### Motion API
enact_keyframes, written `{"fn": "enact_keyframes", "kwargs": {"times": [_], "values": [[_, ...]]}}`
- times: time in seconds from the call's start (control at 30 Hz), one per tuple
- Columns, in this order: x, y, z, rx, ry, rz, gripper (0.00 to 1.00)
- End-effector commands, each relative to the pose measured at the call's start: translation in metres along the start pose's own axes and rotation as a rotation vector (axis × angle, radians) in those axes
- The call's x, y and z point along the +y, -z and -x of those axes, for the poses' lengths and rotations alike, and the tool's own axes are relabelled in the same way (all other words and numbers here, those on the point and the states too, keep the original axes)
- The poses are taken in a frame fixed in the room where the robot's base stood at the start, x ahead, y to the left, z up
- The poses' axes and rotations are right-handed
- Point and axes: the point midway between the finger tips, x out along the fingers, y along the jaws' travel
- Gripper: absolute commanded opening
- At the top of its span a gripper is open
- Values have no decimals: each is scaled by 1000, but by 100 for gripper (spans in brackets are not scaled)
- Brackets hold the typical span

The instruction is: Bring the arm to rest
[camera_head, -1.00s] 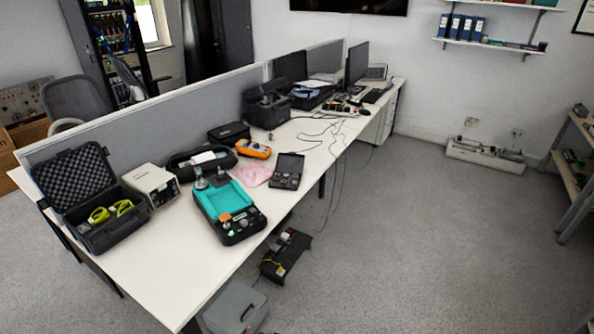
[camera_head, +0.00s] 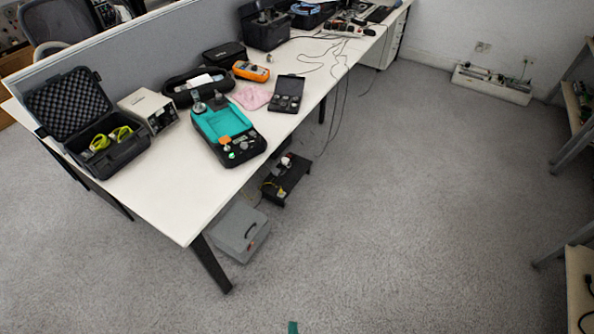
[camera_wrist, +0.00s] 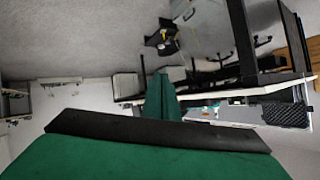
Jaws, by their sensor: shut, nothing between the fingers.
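My gripper (camera_wrist: 163,76) shows in the wrist view as a green narrow finger shape beyond a black bar and a broad green body. It is shut, with nothing held at its tip. It is out over open floor, apart from the desk. In the head view only a small green tip (camera_head: 293,327), which seems to be part of my arm, shows at the bottom edge. The rest of the arm is out of that view. The wrist view is upside down, with floor at the top and the desk (camera_wrist: 225,93) across the right.
A long white desk (camera_head: 175,215) at left holds an open black case (camera_head: 125,155), a teal-and-black device (camera_head: 225,130) and a small black case (camera_head: 287,95). Below are a grey box (camera_head: 238,232) and a black stand (camera_head: 285,180). Shelving (camera_head: 580,265) stands at right. The central floor is clear.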

Motion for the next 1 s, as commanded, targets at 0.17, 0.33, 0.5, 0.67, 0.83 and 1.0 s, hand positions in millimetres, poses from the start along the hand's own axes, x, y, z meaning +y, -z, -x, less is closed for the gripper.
{"fn": "enact_keyframes", "kwargs": {"times": [0.17, 0.33, 0.5, 0.67, 0.83, 1.0], "values": [[-4, 35, 69, 101, -22, 99, 0], [-15, 76, 126, 196, -27, 191, 0], [-27, 108, 162, 262, -22, 255, 0], [-32, 121, 175, 288, -19, 280, 0], [-32, 122, 176, 291, -18, 282, 0], [-32, 122, 176, 290, -18, 281, 0]]}}
